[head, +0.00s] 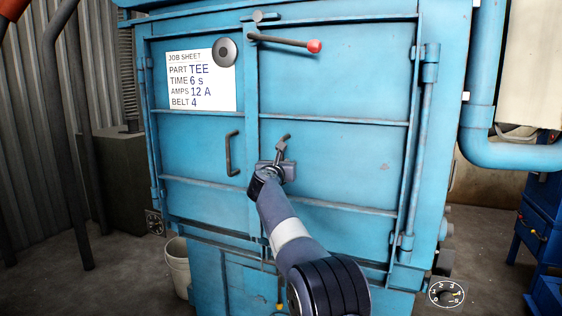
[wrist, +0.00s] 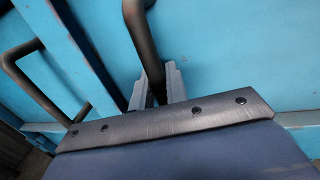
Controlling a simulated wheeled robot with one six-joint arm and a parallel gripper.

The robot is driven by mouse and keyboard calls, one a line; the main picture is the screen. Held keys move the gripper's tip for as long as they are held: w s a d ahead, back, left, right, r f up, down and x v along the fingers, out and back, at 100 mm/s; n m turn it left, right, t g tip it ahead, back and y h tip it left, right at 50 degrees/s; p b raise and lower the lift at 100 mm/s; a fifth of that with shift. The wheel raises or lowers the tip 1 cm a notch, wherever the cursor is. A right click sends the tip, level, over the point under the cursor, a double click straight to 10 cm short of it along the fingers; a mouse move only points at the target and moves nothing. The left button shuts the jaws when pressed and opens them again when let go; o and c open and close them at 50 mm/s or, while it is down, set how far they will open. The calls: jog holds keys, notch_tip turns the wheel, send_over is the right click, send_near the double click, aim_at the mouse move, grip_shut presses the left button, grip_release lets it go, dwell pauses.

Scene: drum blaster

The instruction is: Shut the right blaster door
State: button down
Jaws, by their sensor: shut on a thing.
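The blue blaster has two doors. The right door (head: 335,165) lies flat against the front, its edge meeting the left door (head: 195,200) at the centre seam. My gripper (head: 281,150) is at the right door's dark bar handle (head: 285,138), just right of the seam. In the wrist view the jaws (wrist: 160,88) are shut on that handle (wrist: 145,45). The lower part of the handle is hidden by my gripper. The left door's handle (head: 229,154) stands free to the left; it also shows in the wrist view (wrist: 30,80).
A latch lever with a red knob (head: 314,46) sits across the top of the right door. A job sheet (head: 202,80) is on the left door under a round black magnet (head: 225,52). A pale bucket (head: 178,268) stands at lower left. A blue pipe (head: 510,153) runs at right.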

jog(key=shift+d+r, duration=0.1)
jog(key=c, duration=1.5)
grip_release()
jog(key=shift+w+d, duration=0.1)
jog(key=shift+w, duration=0.1)
jog(key=shift+o, duration=0.2)
jog(key=shift+s+a+f+b, duration=0.2)
jog(key=shift+s+a+b, duration=0.05)
jog(key=shift+s+b, duration=0.25)
jog(key=b+v, duration=0.3)
jog(key=v, duration=0.6)
jog(key=shift+s, duration=0.4)
jog(key=shift+r, duration=0.1)
jog(key=shift+p+x, duration=1.95)
jog(key=shift+x, duration=3.4)
